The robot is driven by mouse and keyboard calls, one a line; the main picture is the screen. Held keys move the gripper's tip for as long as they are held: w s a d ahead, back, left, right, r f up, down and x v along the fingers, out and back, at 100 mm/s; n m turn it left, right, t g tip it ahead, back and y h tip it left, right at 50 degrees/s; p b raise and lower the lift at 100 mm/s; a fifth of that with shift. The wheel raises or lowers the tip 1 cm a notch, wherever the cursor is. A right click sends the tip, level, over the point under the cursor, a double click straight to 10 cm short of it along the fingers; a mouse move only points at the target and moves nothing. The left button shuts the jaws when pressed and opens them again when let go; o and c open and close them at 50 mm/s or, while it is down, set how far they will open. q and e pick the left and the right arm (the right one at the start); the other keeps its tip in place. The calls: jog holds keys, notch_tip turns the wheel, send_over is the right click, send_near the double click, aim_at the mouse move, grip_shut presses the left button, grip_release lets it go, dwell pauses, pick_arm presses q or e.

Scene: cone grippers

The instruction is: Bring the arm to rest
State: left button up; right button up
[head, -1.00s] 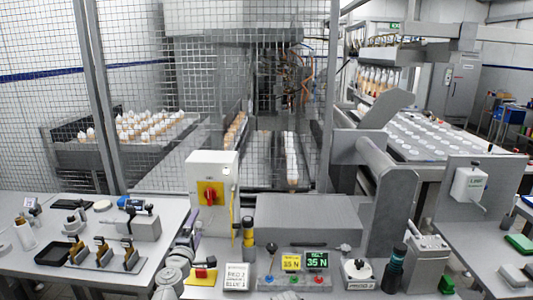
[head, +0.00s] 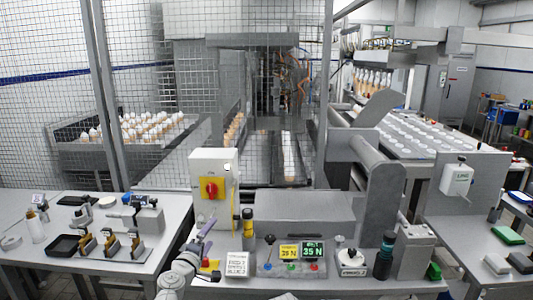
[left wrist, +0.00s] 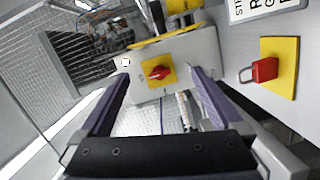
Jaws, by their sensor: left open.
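My left gripper (head: 207,232) is raised at the front edge of the console, below the white switch box in the head view. In the left wrist view its two purple fingers (left wrist: 158,75) are spread apart with nothing between them. Beyond them shows the white box with the red rotary switch (left wrist: 160,73) on a yellow plate, apart from the fingers as far as I can tell. The switch also shows in the head view (head: 212,188). My right gripper is not in view.
A red padlock (left wrist: 264,70) on a yellow plate lies close to the arm. A label stand (head: 238,264), a button panel with displays (head: 290,255) and a dark bottle (head: 384,256) stand to the right. The left table (head: 110,272) holds several small tools. Mesh fencing stands behind.

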pick_arm(q)
jog(key=s+d+f+m+g+h, duration=0.1)
jog(key=s+d+f+m+g, duration=0.3)
jog(key=s+f+m+g, duration=0.15)
jog(key=s+d+f+m+g+h, duration=0.1)
jog(key=s+d+f+m+g, duration=0.35)
jog(key=f, duration=0.25)
jog(key=s+a+f+m+g+y, duration=0.2)
jog(key=s+a+f+g+y, duration=0.15)
jog(key=s, duration=0.25)
jog(key=s+a+f+m+g+y, duration=0.1)
jog(key=s+a+f+g+y, duration=0.1)
jog(key=s+a+f, duration=0.25)
jog(key=s+d+r+m+g+y+p, duration=0.1)
jog(key=s+d+r+m+p, duration=0.3)
jog(key=s+d+r+p, duration=0.3)
jog(key=d+r+p, duration=0.2)
jog(key=d, duration=0.2)
jog(key=shift+g, duration=0.35)
jog(key=shift+y, duration=0.25)
